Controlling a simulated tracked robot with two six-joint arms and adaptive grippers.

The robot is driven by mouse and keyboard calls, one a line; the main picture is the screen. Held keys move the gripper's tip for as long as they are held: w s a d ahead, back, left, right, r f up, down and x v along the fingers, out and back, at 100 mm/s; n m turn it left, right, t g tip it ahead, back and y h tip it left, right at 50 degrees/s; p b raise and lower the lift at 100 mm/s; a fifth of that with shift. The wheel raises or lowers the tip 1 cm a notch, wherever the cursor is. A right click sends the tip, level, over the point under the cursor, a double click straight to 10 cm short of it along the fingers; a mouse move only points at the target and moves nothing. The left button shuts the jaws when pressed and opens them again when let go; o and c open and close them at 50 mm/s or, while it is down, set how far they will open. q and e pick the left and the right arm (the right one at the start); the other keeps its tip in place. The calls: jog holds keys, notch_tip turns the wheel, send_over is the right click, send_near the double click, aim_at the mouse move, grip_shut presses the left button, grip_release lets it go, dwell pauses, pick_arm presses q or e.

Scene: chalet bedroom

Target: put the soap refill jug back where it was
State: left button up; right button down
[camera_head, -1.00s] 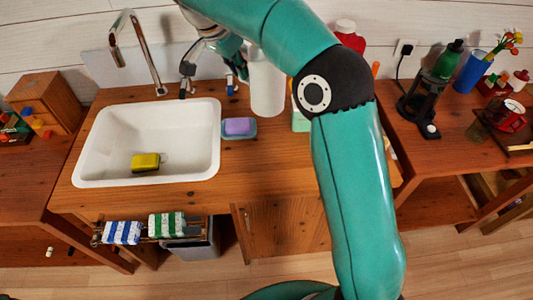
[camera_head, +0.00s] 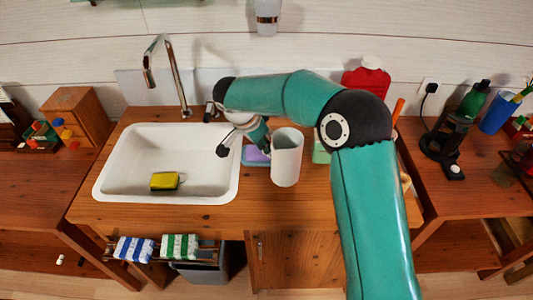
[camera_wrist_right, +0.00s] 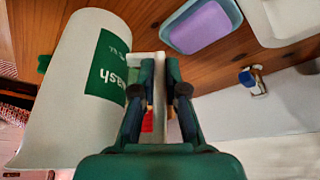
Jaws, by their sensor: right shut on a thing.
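The soap refill jug is a white cylinder (camera_head: 286,160) with a green label. In the head view it is upright over the counter, right of the sink; I cannot tell whether its base touches the wood. In the right wrist view the jug (camera_wrist_right: 70,95) fills the left side, its label partly legible as "wash". My right gripper (camera_wrist_right: 158,75) is shut on the jug's white handle. In the head view the right gripper (camera_head: 262,138) is at the jug's left side, partly hidden by its own links. My left gripper is out of view.
A purple soap on a blue dish (camera_head: 247,161) lies close left of the jug. The white sink (camera_head: 112,180) holds a yellow sponge (camera_head: 165,181). A red container (camera_head: 366,80) stands behind my arm. A pale green object (camera_head: 321,152) is right of the jug. The front counter strip is clear.

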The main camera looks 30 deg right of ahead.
aim_at(263, 153)
notch_tip(263, 153, down, 4)
jog(key=shift+r, duration=0.15)
jog(key=shift+f+p, duration=0.3)
jog(key=shift+f, duration=0.1)
jog(key=c, duration=1.2)
grip_release()
jog(key=shift+a+r, duration=0.1)
jog(key=shift+r, duration=0.05)
